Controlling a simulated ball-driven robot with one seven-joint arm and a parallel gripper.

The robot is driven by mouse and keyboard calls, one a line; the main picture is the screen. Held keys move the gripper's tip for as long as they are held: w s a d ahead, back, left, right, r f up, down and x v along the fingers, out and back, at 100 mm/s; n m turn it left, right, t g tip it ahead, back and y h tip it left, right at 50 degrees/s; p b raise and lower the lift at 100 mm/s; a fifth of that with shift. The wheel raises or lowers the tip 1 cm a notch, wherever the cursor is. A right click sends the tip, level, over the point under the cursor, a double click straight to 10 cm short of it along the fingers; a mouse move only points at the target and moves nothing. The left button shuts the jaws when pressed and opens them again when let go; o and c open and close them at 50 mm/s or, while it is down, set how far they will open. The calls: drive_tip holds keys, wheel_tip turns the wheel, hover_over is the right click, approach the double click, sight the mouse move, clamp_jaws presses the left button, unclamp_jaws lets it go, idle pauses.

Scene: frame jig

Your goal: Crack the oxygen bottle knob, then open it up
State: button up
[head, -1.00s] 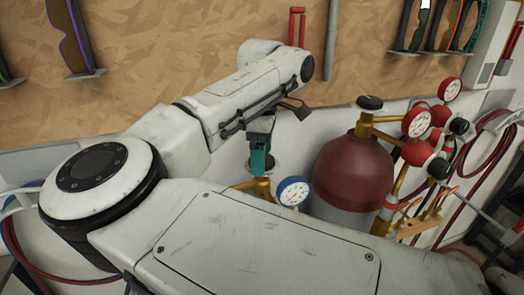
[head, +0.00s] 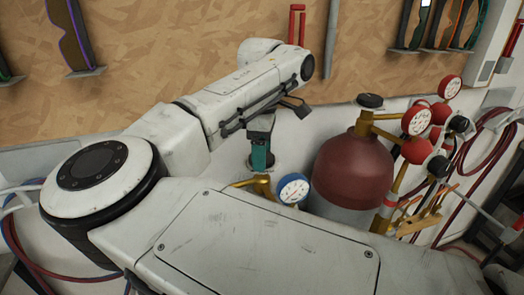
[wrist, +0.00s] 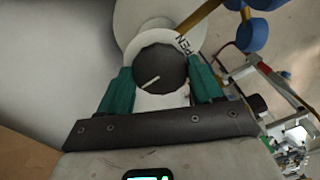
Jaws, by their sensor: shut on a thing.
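The oxygen bottle knob (wrist: 160,70) is a dark round knob with a pale line on its top, seen in the wrist view. A white disc with lettering, partly hidden, surrounds it. My gripper (wrist: 162,84) has a teal finger on each side of the knob and is shut on it. In the head view my gripper (head: 261,153) points down at the valve, and the knob is mostly hidden there. A brass fitting (head: 262,186) and a blue-rimmed gauge (head: 293,189) sit just below. The bottle's body is hidden behind my arm.
A red and grey bottle (head: 352,170) with its own dark knob (head: 370,101) and red gauges (head: 416,121) stands close on the right. Hoses (head: 478,150) hang farther right. A tool board (head: 180,40) is behind.

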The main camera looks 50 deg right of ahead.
drive_tip(key=shift+f+b, duration=0.1)
drive_tip(key=shift+b, duration=0.25)
drive_tip(key=n+b, duration=0.2)
drive_tip(key=b, duration=0.1)
drive_tip(key=shift+f+n, duration=0.1)
drive_tip(key=shift+n, duration=0.3)
drive_tip(key=shift+n+b, duration=1.2)
drive_tip(key=shift+n, duration=0.3)
drive_tip(key=shift+r, duration=0.2)
drive_tip(key=o, duration=1.1)
drive_tip(key=shift+c, duration=0.2)
wheel_tip(320, 180, up, 11)
drive_tip(key=shift+b, duration=0.4)
drive_tip(key=shift+f, duration=0.15)
